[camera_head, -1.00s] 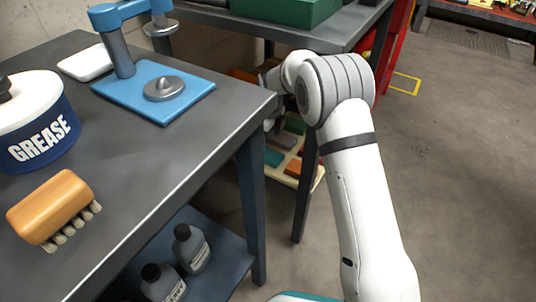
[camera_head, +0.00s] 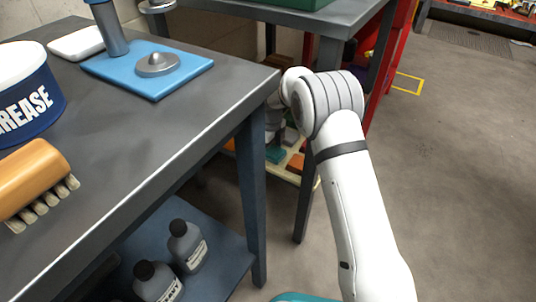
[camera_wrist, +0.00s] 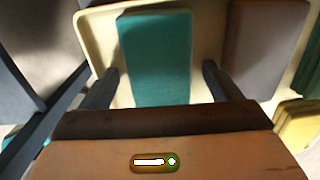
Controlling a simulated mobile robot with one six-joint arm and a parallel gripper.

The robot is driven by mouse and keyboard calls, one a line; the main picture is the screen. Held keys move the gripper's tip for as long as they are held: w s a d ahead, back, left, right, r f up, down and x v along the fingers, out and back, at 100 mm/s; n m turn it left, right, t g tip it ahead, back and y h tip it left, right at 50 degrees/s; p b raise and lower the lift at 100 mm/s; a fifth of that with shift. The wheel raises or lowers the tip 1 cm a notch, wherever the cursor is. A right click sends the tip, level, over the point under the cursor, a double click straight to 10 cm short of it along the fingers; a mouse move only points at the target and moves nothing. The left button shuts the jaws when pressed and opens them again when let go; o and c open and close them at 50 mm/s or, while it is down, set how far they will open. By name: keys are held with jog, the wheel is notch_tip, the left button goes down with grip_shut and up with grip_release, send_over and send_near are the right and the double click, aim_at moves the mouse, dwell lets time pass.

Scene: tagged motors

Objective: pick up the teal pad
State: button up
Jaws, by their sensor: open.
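The teal pad (camera_wrist: 156,62) lies flat in a cream tray (camera_wrist: 97,40) in the wrist view. My gripper (camera_wrist: 160,80) is open, with one dark finger on each side of the pad. Gaps show between the fingers and the pad's sides. An orange-brown block with a small label (camera_wrist: 160,150) fills the bottom of the wrist view and covers the pad's near end. In the head view, a teal piece (camera_head: 275,154) shows in the tray under the far table.
A grey-brown pad (camera_wrist: 258,45) lies to the right of the teal pad in the tray. A yellow piece (camera_wrist: 295,125) is at the lower right. In the head view, a table leg (camera_head: 305,185) stands close to my arm, and the near bench (camera_head: 150,130) holds a brush (camera_head: 35,180).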

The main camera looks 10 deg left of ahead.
aim_at(271, 150)
jog(key=shift+c, duration=0.4)
jog(key=c, duration=1)
jog(key=shift+r, duration=0.15)
notch_tip(271, 150, up, 10)
jog(key=p, duration=0.5)
jog(key=o, duration=0.4)
jog(key=c, duration=0.3)
